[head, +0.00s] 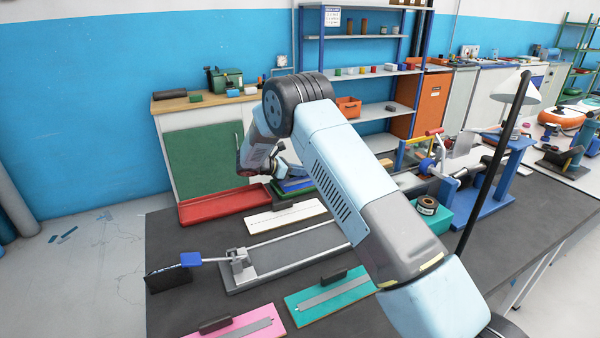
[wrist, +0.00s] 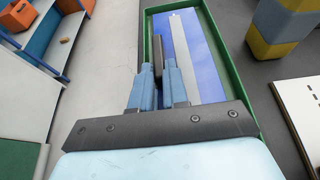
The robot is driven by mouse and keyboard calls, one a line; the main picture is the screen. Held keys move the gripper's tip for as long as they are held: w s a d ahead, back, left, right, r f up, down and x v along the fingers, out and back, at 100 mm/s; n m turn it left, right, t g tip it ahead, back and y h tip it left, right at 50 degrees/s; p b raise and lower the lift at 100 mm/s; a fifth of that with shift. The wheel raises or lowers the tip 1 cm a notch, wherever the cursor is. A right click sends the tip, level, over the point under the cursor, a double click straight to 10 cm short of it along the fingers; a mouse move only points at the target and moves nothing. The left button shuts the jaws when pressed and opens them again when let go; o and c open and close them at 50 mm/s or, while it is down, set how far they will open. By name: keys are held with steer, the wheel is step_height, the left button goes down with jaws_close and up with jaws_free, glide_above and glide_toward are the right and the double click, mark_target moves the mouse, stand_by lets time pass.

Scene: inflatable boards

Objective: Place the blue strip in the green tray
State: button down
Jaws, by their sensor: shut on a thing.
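The green tray (wrist: 233,75) fills the middle of the wrist view, with its rim around the blue strip (wrist: 187,45). The blue strip is a flat blue board with a grey band along it and a dark upright handle (wrist: 157,58). My gripper (wrist: 160,72) is shut on that handle. The strip lies within the tray's outline; I cannot tell if it touches the tray floor. In the head view my gripper (head: 283,168) is low over the tray at the table's far side, and my arm hides part of it.
A red tray (head: 225,205) lies left of the green tray. A white board (head: 287,218), a grey fixture with a blue-handled lever (head: 238,262), a pink board (head: 245,326) and a teal board (head: 330,296) lie nearer. A black lamp post (head: 492,170) stands right.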

steer(key=shift+f, duration=0.2)
steer(key=c, duration=1.4)
jaws_free()
steer(key=v, duration=1.2)
steer(key=shift+r, duration=0.15)
